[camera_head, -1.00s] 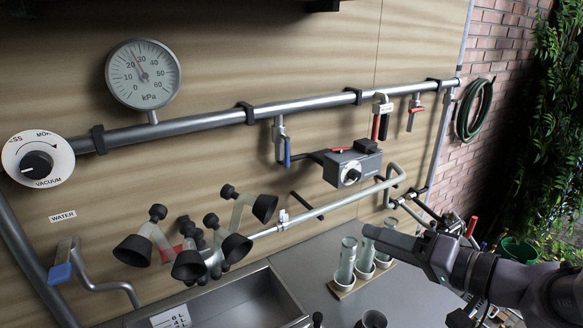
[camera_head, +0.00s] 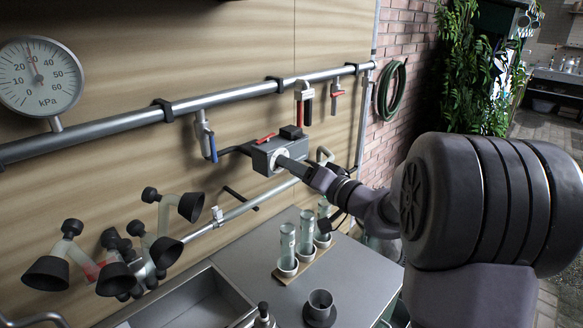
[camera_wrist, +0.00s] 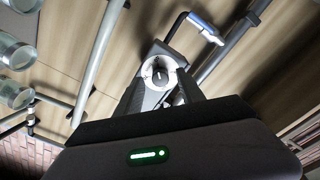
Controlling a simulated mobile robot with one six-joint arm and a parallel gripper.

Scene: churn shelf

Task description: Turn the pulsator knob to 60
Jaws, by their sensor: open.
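The pulsator is a dark grey box (camera_head: 268,150) on the wall below the long pipe. Its round white dial plate (camera_wrist: 154,68) faces my wrist camera, with the grey and black pulsator knob (camera_wrist: 162,79) at its middle. The scale marks are too small to read. My gripper (camera_head: 286,163) is at the front of the box, its fingers pointing at the dial. In the wrist view the open fingers (camera_wrist: 164,92) stand on either side of the knob. I cannot tell whether they touch it. In the head view the fingers hide most of the knob.
A blue-handled valve (camera_head: 208,140) hangs left of the box; red-handled valves (camera_head: 336,92) hang right. A milk pipe (camera_head: 240,216) runs below. Several glass tubes (camera_head: 306,232) stand in a wooden holder on the counter, near a dark cup (camera_head: 320,305). A teat-cup cluster (camera_head: 150,250) is at left.

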